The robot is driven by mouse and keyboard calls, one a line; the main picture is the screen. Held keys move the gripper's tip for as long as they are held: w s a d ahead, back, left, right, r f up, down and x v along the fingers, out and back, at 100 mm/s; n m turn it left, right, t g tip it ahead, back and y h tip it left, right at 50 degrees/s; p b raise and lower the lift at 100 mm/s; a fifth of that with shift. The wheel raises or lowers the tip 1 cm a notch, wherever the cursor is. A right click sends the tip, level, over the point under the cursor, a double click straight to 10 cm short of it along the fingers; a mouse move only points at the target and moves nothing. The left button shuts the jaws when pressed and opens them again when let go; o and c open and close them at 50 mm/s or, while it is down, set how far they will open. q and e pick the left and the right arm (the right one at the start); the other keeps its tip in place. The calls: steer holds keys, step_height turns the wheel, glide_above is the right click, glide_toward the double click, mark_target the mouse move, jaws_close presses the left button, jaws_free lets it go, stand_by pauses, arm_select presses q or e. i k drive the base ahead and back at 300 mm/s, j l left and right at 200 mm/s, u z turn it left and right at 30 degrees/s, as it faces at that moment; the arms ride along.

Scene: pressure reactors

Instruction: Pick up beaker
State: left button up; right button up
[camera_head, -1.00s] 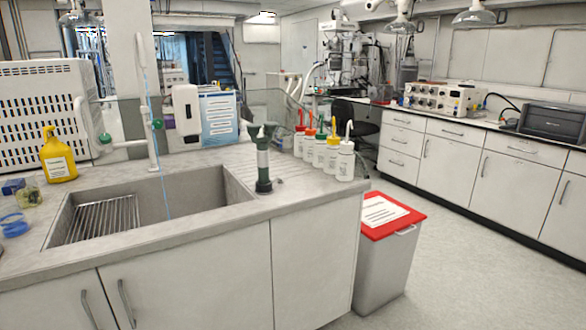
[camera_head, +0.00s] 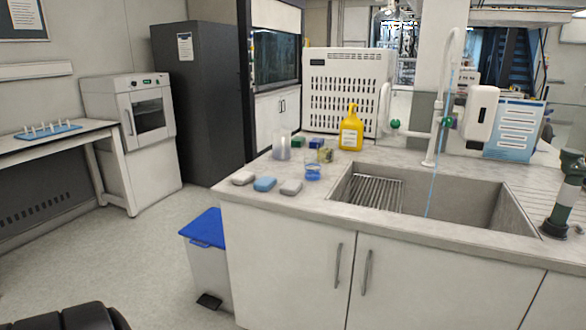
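A clear, see-through vessel (camera_head: 283,147) that looks like the beaker stands upright near the back left corner of the sink counter. A small blue-tinted item (camera_head: 313,173) sits nearer the front, left of the sink; its exact shape is too small to tell. Neither of my grippers is in view.
The counter (camera_head: 325,207) also holds a yellow bottle (camera_head: 351,132), sponge-like blocks (camera_head: 265,184) and small boxes. A sink (camera_head: 460,200) with a tall tap is to the right. A blue-lidded bin (camera_head: 203,252) stands at the counter's left end. The floor at left is mostly open.

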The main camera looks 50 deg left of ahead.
mark_target(313, 160)
steer(key=u, duration=1.45)
